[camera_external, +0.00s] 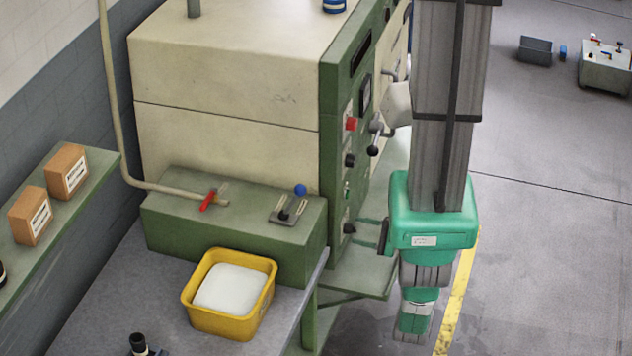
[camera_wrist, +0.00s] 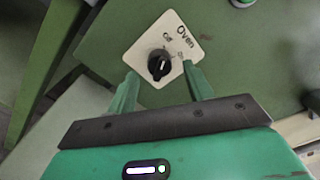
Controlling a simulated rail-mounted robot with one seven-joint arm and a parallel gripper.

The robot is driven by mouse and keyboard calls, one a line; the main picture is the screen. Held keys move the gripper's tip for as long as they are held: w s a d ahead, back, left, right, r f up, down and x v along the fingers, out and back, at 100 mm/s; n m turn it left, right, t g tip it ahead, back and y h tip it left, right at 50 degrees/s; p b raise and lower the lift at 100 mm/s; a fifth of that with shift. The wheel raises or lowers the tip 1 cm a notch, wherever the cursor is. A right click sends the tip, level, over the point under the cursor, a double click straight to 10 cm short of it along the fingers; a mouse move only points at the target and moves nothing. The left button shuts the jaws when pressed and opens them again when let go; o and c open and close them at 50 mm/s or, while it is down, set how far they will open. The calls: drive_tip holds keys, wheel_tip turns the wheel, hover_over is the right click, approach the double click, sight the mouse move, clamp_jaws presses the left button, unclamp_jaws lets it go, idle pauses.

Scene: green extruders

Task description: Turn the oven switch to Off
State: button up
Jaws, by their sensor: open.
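The oven switch is a black round knob (camera_wrist: 159,64) on a white plate (camera_wrist: 180,32) lettered "Oven", with small labels that seem to read "Off" and "On". A pale mark shows on the knob, but I cannot tell which label it points to. In the wrist view my gripper (camera_wrist: 160,82) is open, with one green finger at each lower side of the plate. The knob lies between and just beyond the fingertips, and nothing is held. In the external view several knobs show on the green panel (camera_external: 335,140); I cannot tell surely which is the oven switch.
A red knob (camera_external: 351,124) and a lever handle (camera_external: 376,130) stick out of the panel. A green ledge (camera_external: 345,275) lies below it. A yellow bin (camera_external: 200,314) stands on the grey table at left. The floor at right is mostly clear.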

drive_tip(key=p+v, duration=0.1)
drive_tip(key=v, duration=0.5)
drive_tip(key=shift+a, duration=0.1)
